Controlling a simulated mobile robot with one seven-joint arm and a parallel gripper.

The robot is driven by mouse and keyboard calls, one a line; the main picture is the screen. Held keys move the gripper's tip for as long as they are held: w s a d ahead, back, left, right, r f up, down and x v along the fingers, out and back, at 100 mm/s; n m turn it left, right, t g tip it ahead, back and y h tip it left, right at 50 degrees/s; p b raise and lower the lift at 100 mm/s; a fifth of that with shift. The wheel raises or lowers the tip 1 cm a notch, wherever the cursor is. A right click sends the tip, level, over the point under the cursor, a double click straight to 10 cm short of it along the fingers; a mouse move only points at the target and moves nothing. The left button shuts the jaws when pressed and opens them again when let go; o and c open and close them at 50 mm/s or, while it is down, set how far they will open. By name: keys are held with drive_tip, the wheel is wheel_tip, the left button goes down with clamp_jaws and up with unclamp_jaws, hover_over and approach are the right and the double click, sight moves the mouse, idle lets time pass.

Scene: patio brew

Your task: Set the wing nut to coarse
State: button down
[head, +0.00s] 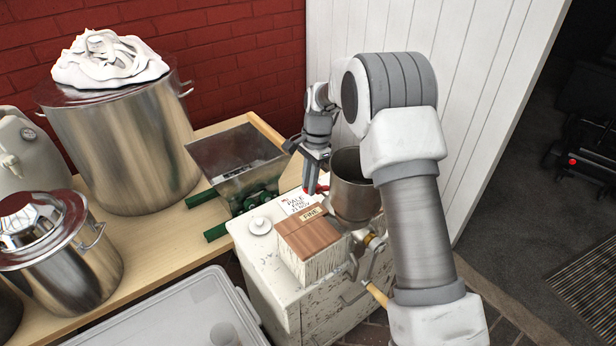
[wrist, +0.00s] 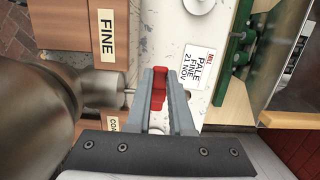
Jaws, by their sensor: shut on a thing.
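The red wing nut (wrist: 159,92) is between the two fingers of my gripper (wrist: 160,74) in the wrist view, and the fingers are shut on it. Its long side runs along the fingers. In the head view my gripper (head: 312,180) reaches down beside the steel hopper (head: 352,192), with a bit of red showing at its tips. A FINE label (wrist: 106,34) sits on a wooden block in the wrist view. A second label (wrist: 113,124), reading "COA", is partly hidden by my gripper. Which setting the nut points at I cannot tell.
A card (wrist: 197,66) reading "PALE FINE 21 NOV" lies on the white cabinet top (head: 262,248). A brown-topped box (head: 305,232) stands in front of the hopper. A metal bin with green rollers (head: 238,165) is to the left, with large steel pots (head: 125,140) beyond.

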drive_tip(key=shift+w+d+r+g+y+p, duration=0.1)
drive_tip(key=shift+d+r+g+y+p, duration=0.25)
drive_tip(key=shift+p, duration=0.6)
drive_tip(key=shift+w+g+y+p, duration=0.1)
drive_tip(key=shift+g+y+p, duration=0.15)
drive_tip(key=shift+y+p, duration=0.4)
drive_tip(key=c, duration=0.8)
unclamp_jaws()
drive_tip(key=p+v, duration=0.4)
drive_tip(key=v, duration=1.3)
drive_tip(key=shift+r, duration=0.2)
